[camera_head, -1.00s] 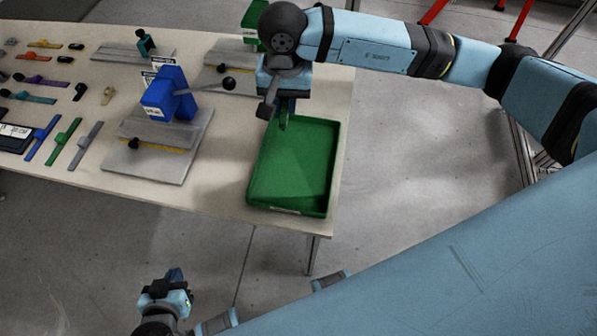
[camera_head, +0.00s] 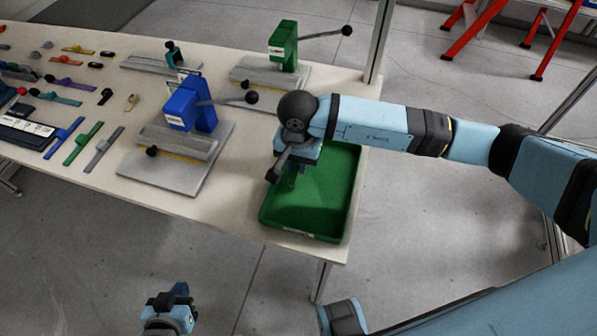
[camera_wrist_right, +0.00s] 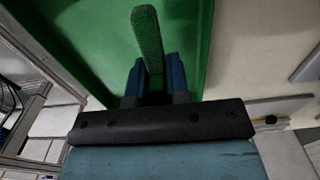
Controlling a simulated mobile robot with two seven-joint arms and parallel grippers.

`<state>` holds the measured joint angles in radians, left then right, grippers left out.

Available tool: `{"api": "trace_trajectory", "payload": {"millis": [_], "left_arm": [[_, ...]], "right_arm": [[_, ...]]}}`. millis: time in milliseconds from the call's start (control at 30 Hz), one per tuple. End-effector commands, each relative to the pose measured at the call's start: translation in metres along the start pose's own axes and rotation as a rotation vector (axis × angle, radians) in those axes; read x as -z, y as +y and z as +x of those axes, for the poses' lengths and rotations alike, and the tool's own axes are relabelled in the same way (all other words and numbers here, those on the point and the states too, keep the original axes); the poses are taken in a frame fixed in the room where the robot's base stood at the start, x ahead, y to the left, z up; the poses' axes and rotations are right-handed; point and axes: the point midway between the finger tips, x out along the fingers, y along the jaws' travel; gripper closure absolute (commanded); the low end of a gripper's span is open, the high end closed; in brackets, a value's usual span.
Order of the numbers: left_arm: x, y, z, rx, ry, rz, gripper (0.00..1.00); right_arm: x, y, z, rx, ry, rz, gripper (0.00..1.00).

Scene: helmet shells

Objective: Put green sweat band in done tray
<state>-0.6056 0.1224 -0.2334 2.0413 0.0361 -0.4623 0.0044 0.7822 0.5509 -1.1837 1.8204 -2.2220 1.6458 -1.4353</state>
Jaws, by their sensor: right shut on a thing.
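My right gripper (camera_head: 291,182) hangs over the left part of the green done tray (camera_head: 300,233), close to the tray's inside. In the right wrist view the two blue fingers of my right gripper (camera_wrist_right: 155,80) are shut on the green sweat band (camera_wrist_right: 147,38), a narrow textured strip that sticks out past the fingertips. The green tray floor and wall (camera_wrist_right: 203,60) lie behind it. I cannot tell whether the band touches the tray floor. My left gripper (camera_head: 178,292) is low at the bottom, away from the table; its fingers are too small to judge.
A blue press (camera_head: 190,105) on a grey plate stands left of the tray, and a green press (camera_head: 284,45) stands behind it. Another green strip (camera_head: 83,143) lies among several coloured straps on the table (camera_head: 150,205). The rest of the tray looks empty.

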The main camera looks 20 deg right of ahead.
Motion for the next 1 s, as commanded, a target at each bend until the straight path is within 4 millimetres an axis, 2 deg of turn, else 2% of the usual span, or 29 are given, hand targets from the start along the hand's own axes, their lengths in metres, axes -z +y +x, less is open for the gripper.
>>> {"api": "trace_trajectory", "payload": {"millis": [167, 367, 767, 800, 867, 1000], "left_arm": [[-0.001, -0.002, 0.0, 0.0, -0.003, 0.008, 1.0], [-0.001, -0.002, -0.001, 0.0, -0.004, 0.008, 1.0], [-0.005, 0.001, 0.004, 0.0, -0.005, -0.008, 1.0], [-0.003, 0.002, 0.003, -0.001, -0.007, -0.01, 1.0], [-0.003, 0.002, 0.003, -0.001, -0.007, -0.012, 1.0], [-0.002, 0.002, 0.002, -0.001, -0.005, -0.012, 1.0]], "right_arm": [[-0.001, 0.0, 0.014, 0.0, -0.002, 0.0, 1.0], [0.0, 0.0, 0.043, -0.001, -0.001, 0.001, 1.0], [0.0, 0.0, 0.05, 0.001, 0.001, -0.001, 1.0], [0.0, 0.0, 0.048, 0.001, 0.001, 0.0, 0.75], [0.0, 0.0, 0.048, 0.001, 0.001, -0.001, 0.61], [0.0, 0.0, 0.048, 0.001, 0.0, -0.001, 0.58]]}}
